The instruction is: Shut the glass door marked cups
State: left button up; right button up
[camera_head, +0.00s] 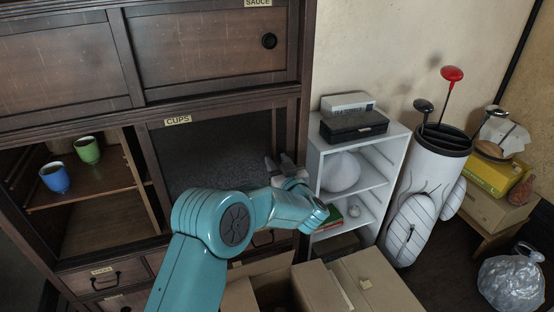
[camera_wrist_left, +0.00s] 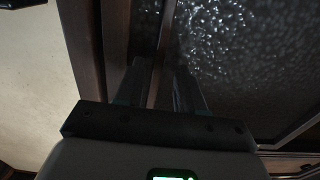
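The glass door (camera_head: 215,150), with dark speckled glass and a CUPS label (camera_head: 178,120) on its top rail, is at the right of the cabinet opening. The left part of the opening is uncovered and shows a blue cup (camera_head: 55,177) and a green cup (camera_head: 88,150) on a shelf. My left gripper (camera_head: 280,166) is at the door's right edge. In the left wrist view its fingers (camera_wrist_left: 158,88) stand apart on either side of a narrow wooden strip, beside the speckled glass (camera_wrist_left: 245,60); whether they touch it I cannot tell. My right gripper is out of view.
A white shelf unit (camera_head: 398,150) stands right of the cabinet. A white golf bag (camera_head: 428,185) is further right. Drawers (camera_head: 105,278) lie under the opening, and a wooden panel marked SAUCE (camera_head: 210,50) is above.

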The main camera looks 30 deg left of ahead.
pick_arm(q)
jog(key=shift+w+a+r, duration=0.1)
jog(key=shift+w+a, duration=0.1)
jog(key=shift+w+a+f, duration=0.2)
jog(key=shift+w, duration=0.1)
jog(key=shift+s+r, duration=0.1)
jog(key=shift+c, duration=0.3)
grip_shut()
